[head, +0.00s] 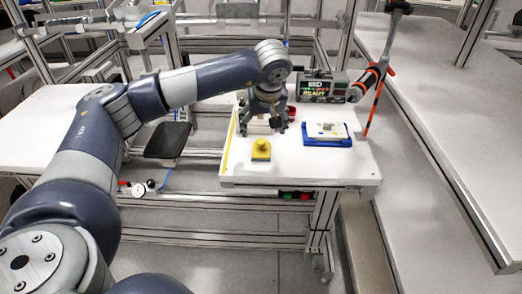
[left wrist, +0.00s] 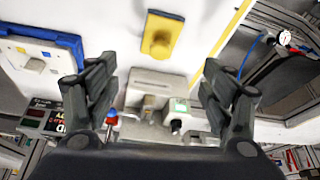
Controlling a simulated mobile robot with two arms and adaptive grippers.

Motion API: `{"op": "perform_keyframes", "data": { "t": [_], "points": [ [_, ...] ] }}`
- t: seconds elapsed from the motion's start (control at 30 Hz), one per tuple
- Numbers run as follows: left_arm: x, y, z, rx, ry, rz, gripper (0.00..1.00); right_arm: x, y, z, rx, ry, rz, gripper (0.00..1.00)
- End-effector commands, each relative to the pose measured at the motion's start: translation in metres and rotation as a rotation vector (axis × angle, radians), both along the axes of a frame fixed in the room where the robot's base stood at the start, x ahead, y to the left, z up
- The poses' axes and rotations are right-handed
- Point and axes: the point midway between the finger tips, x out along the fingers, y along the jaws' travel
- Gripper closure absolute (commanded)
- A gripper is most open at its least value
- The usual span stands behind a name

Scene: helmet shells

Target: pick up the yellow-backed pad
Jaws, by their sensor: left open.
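The yellow-backed pad (head: 261,149) lies on the white table (head: 300,172) near its front left part, with a rounded yellow knob on top. It also shows in the left wrist view (left wrist: 162,36), at the top middle, beyond the fingertips. My left gripper (head: 261,126) hangs above the table, behind the pad in the head view. In the left wrist view its two fingers (left wrist: 158,82) are wide apart, with nothing held between them. The pad is clear of both fingers. My right gripper is in neither view.
A blue tray (head: 328,142) with a pale piece on it lies right of the pad. A display box (head: 322,88) stands at the table's back. A grey fixture (left wrist: 150,92) lies beyond the fingers in the wrist view. Bare table surrounds the pad.

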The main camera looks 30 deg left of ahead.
Motion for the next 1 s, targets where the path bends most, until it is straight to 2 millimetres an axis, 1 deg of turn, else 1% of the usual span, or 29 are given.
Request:
{"op": "perform_keyframes", "data": {
  "t": [0.03,0.1,0.2,0.43,0.6,0.7,0.8,1.0],
  "points": [
    [0.001,0.003,-0.009,0.001,0.005,0.002,0.25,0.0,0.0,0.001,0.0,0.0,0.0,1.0],
    [0.004,0.005,-0.02,0.0,0.005,0.002,0.25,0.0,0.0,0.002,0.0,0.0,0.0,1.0],
    [0.009,0.008,-0.033,-0.003,0.004,0.001,0.25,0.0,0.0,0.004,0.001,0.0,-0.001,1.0],
    [0.014,0.014,-0.049,-0.004,0.003,0.002,0.25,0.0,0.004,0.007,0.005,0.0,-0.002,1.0],
    [0.019,0.023,-0.073,-0.004,0.005,0.001,0.25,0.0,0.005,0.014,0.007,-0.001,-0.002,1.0],
    [0.023,0.025,-0.085,-0.005,0.002,0.001,0.25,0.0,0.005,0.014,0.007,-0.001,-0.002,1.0],
    [0.025,0.026,-0.09,-0.006,0.001,0.001,0.25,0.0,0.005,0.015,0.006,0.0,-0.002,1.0],
    [0.025,0.026,-0.091,-0.006,0.0,-0.001,0.25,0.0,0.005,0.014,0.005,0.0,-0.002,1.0]
  ]
}}
